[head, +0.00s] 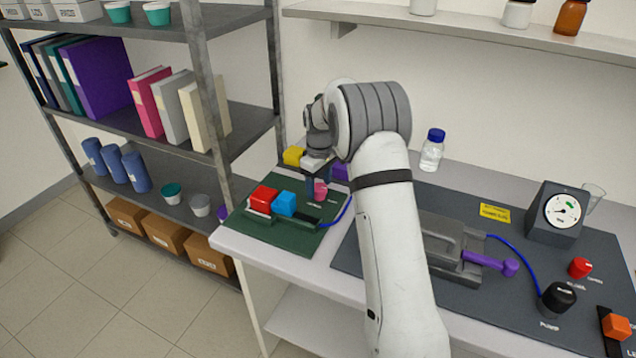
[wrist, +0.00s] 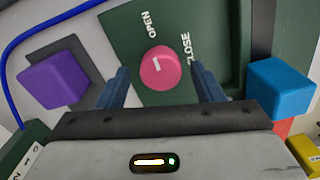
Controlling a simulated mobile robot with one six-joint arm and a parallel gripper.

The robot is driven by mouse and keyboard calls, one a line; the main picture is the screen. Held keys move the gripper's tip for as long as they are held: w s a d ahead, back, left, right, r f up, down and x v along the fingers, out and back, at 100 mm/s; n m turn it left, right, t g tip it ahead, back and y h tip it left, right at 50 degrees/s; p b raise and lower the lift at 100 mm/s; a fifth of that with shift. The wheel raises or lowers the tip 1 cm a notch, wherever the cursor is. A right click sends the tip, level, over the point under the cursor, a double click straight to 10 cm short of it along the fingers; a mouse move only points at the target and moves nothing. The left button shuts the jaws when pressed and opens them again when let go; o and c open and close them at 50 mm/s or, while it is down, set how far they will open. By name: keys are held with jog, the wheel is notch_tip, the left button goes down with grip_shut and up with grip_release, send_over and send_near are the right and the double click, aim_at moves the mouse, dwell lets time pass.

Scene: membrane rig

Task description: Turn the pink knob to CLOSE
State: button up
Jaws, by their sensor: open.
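The pink knob (wrist: 161,69) sits on a green panel (wrist: 124,30) between the printed words OPEN and CLOSE. Its white mark is short and lies near the knob's middle; in the wrist view it points up toward the gap between the two words, and I cannot tell exactly which word it favours. My gripper (wrist: 160,80) is open, with one blue finger on either side of the knob and visible room on both sides. In the head view the pink knob (head: 320,190) shows just under my gripper (head: 318,180), partly hidden by it.
A blue block (head: 284,204) and a red block (head: 263,199) stand left of the knob. A yellow block (head: 294,156) and a purple block (wrist: 53,82) are also close. A blue tube (wrist: 40,25) runs beside the panel. A dark mat with a gauge (head: 561,210) lies right.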

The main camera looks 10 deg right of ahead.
jog(key=shift+f, duration=0.25)
jog(key=shift+c, duration=0.3)
jog(key=c, duration=0.9)
jog(key=shift+a, duration=0.1)
